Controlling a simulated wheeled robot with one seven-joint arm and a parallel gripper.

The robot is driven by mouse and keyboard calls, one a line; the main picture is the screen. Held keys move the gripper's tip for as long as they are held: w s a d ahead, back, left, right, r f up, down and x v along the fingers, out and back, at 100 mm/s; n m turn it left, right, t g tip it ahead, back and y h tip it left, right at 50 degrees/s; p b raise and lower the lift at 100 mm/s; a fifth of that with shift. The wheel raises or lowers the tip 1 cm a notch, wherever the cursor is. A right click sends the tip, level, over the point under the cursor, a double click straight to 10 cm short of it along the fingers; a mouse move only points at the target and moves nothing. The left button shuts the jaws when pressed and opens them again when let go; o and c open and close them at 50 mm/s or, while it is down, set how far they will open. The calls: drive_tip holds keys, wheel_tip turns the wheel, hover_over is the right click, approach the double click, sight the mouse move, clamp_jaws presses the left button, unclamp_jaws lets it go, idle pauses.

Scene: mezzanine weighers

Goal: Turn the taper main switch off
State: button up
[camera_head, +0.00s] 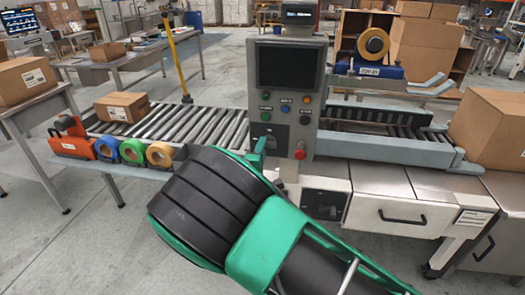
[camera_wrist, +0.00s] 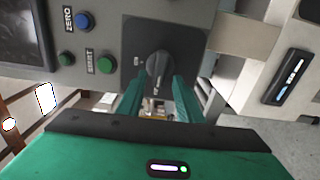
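The main switch is a black rotary knob (camera_wrist: 158,66) on a dark square plate, low on the grey control panel (camera_head: 307,108). In the head view its dark plate (camera_head: 281,133) shows partly behind my gripper. My gripper (camera_wrist: 160,82) has its two green fingers apart, one on each side of the knob, with their tips close to the plate. I cannot tell whether they touch the knob. Small white markings are beside the knob; its exact pointing is hard to read. In the head view a green finger of my gripper (camera_head: 259,150) reaches the panel's lower left.
Green push buttons (camera_wrist: 106,64) and a dark screen (camera_head: 287,66) are on the panel, with a red button (camera_head: 299,154) below. A roller conveyor (camera_head: 195,124) runs left, with tape rolls (camera_head: 132,150) in front. A carton (camera_head: 492,125) stands at right.

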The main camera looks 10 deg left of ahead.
drive_tip(key=s, duration=1)
drive_tip(key=shift+s, duration=0.15)
drive_tip(key=shift+s, duration=0.1)
